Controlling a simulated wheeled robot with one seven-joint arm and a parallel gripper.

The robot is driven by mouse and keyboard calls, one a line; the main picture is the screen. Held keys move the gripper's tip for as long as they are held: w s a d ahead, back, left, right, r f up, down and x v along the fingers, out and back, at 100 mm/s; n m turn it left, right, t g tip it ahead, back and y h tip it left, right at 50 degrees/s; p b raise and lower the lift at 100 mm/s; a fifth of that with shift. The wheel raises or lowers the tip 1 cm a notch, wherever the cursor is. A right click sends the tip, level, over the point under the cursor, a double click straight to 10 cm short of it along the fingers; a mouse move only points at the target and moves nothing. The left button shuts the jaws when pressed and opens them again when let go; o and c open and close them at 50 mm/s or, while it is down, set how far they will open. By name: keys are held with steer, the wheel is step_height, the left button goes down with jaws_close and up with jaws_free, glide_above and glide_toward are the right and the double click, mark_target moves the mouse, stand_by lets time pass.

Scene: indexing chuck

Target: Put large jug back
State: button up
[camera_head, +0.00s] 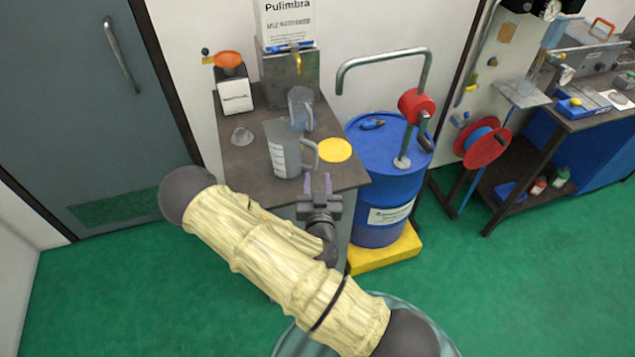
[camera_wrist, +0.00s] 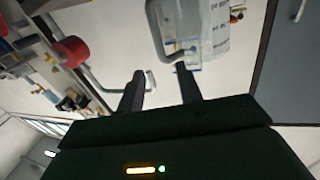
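The large jug (camera_head: 284,158), clear grey with measuring marks, stands upright on the dark bench top (camera_head: 245,165) near its front edge. Its handle (camera_head: 313,152) faces right. My gripper (camera_head: 318,181) is at the bench's front edge, just below the handle in the head view. Its two fingers are apart with nothing between them. In the wrist view the jug (camera_wrist: 208,38) and its handle (camera_wrist: 153,28) show beyond the tips of my gripper (camera_wrist: 160,70). The fingers look apart from the handle. A smaller jug (camera_head: 300,100) stands behind the large one.
A yellow disc (camera_head: 335,150) lies right of the large jug. A small clear cone-shaped thing (camera_head: 242,136) is at left, near a white box (camera_head: 235,95). A brass tap (camera_head: 297,62) is at the back. A blue drum (camera_head: 385,165) with a hand pump (camera_head: 416,105) stands close at right.

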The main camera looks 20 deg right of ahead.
steer(key=shift+d, duration=0.1)
step_height(320, 180, down, 3)
steer(key=s+d+m+g, duration=0.15)
steer(key=m+g, duration=0.25)
steer(key=g, duration=0.4)
steer(key=s+a+r+n+g+y, duration=0.2)
steer(key=s+r+n+g, duration=0.1)
steer(key=s+r, duration=0.3)
steer(key=s+a+r+n+g+y, duration=0.2)
steer(key=s+r+n+g, duration=0.2)
steer(key=s+r, duration=0.3)
steer(key=shift+s+r+n+y, duration=0.25)
steer(key=shift+s+n+y, duration=0.15)
steer(key=shift+s, duration=0.1)
